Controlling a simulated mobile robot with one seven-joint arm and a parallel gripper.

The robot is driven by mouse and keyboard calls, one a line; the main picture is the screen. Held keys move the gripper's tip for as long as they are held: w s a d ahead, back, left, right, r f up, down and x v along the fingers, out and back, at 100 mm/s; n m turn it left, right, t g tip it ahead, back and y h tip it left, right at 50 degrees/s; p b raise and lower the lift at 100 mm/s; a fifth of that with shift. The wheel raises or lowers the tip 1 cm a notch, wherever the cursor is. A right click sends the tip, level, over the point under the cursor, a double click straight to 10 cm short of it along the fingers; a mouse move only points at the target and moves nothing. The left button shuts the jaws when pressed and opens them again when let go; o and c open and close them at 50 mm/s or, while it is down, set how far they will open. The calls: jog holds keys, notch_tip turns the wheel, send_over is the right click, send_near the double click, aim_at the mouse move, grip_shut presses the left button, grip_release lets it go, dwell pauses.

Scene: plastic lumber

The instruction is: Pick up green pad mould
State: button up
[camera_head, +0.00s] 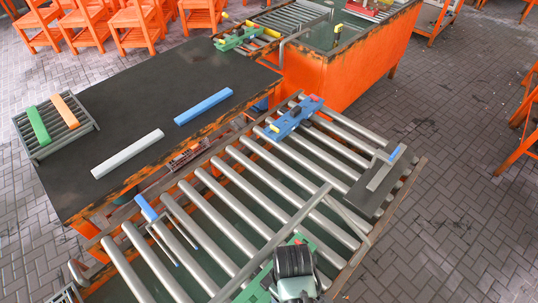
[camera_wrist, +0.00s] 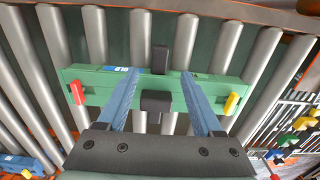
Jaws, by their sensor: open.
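The green pad mould (camera_wrist: 92,82) lies across the metal rollers in the wrist view, with a red piece at its left end, a yellow one at its right end and black blocks at its middle. In the head view it shows at the bottom (camera_head: 256,285), partly hidden by my arm. My gripper (camera_wrist: 161,78) is open. Its two blue fingers overlap the mould in the picture, one each side of the black blocks. I cannot tell whether they touch it.
A blue mould (camera_head: 292,118) sits further up the roller conveyor (camera_head: 225,200). A dark plate with a grey bar (camera_head: 375,182) lies on its right side. The black table (camera_head: 150,100) holds grey and blue bars. Another green mould (camera_head: 236,38) is at the far conveyor.

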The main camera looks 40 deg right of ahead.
jog(key=shift+f, duration=2.75)
jog(key=shift+c, duration=0.3)
grip_shut()
jog(key=shift+w+d+r, duration=0.1)
